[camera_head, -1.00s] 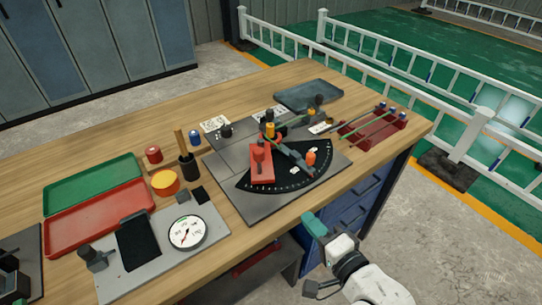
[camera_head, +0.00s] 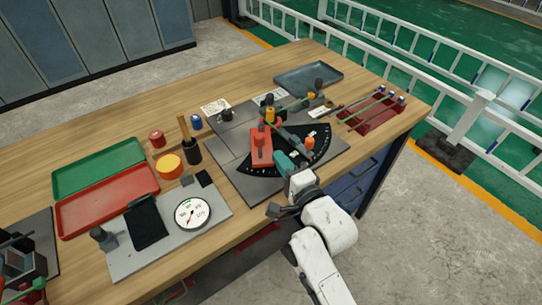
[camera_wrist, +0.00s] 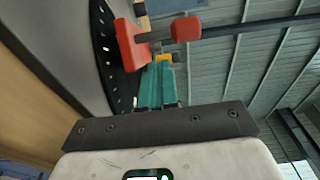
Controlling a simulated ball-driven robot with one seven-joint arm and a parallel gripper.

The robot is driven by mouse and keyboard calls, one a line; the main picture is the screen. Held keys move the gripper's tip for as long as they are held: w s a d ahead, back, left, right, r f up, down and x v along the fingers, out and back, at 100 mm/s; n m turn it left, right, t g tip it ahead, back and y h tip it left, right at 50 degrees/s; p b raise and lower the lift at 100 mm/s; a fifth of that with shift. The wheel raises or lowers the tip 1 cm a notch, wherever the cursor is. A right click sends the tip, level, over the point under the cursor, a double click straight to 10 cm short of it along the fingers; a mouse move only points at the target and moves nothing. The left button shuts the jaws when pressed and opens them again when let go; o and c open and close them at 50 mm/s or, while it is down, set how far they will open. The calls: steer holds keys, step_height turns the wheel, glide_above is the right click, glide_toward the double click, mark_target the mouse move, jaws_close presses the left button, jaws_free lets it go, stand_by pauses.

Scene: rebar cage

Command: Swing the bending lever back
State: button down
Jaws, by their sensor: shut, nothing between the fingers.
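The bending bench is a grey plate (camera_head: 232,143) with a black graduated quarter dial (camera_head: 318,143). A grey lever bar (camera_head: 291,138) runs over the dial from near a yellow post (camera_head: 270,114). A red block (camera_head: 261,149) stands on the dial's left side, and an orange knob (camera_head: 309,143) on its right. My gripper (camera_head: 283,160), with teal fingers, is shut and empty over the dial's front part, right of the red block. It hides the lever's near end; contact cannot be told. In the wrist view the shut fingers (camera_wrist: 158,85) point towards the red block (camera_wrist: 132,44).
A grey tray (camera_head: 309,75) is behind. Red (camera_head: 108,200) and green (camera_head: 98,166) trays, a dial gauge (camera_head: 192,212) and a tool cup (camera_head: 192,150) stand to the left.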

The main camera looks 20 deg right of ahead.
steer(key=shift+w+a+f+b, duration=0.1)
steer(key=shift+w+a+b, duration=0.25)
steer(key=shift+w+a, duration=0.4)
steer(key=shift+a, duration=0.3)
steer(key=shift+a, duration=0.2)
